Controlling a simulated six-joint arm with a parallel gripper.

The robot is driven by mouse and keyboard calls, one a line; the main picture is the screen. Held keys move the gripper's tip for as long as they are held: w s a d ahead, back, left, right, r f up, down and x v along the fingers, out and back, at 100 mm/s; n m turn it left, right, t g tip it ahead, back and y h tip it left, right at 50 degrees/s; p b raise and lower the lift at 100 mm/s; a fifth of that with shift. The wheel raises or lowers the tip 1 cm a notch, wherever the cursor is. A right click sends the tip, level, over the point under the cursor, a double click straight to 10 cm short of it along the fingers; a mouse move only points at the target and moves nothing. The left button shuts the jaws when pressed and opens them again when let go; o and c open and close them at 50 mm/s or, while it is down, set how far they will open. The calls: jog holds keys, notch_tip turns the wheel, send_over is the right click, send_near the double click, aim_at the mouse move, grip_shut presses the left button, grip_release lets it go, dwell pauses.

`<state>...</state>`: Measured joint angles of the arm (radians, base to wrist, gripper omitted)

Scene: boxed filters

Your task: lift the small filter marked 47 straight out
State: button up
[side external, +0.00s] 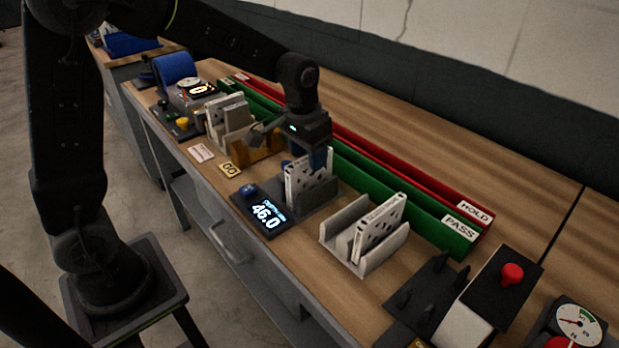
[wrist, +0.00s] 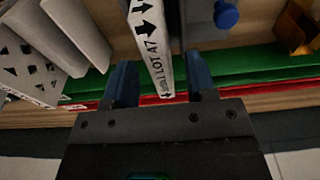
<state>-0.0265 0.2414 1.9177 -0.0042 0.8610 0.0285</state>
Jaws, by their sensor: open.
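A slim white filter (side external: 296,184) stands upright in the dark holder of the depth gauge (side external: 262,214), whose display reads 46.0. In the wrist view the filter's top edge (wrist: 150,45) shows black arrows and lettering like "LOT A7" or "LOT 47"; I cannot tell which. My gripper (side external: 307,160) is over this filter, pointing down. In the wrist view my gripper (wrist: 161,70) is open, its two blue fingers on either side of the filter, with a visible gap at each side. The filter's lower part is hidden in the holder.
Another filter (side external: 382,226) stands in a grey cradle (side external: 336,238) to the right. Several filters (side external: 228,108) stand in a rack at left, near an orange GO gauge (side external: 258,150). Green PASS (side external: 400,200) and red HOLD (side external: 410,165) channels run behind. A red button (side external: 512,273) is at right.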

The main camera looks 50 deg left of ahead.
aim_at(310, 179)
jog(key=f, duration=0.3)
jog(key=shift+w+f, duration=0.2)
jog(key=shift+w, duration=0.05)
grip_shut()
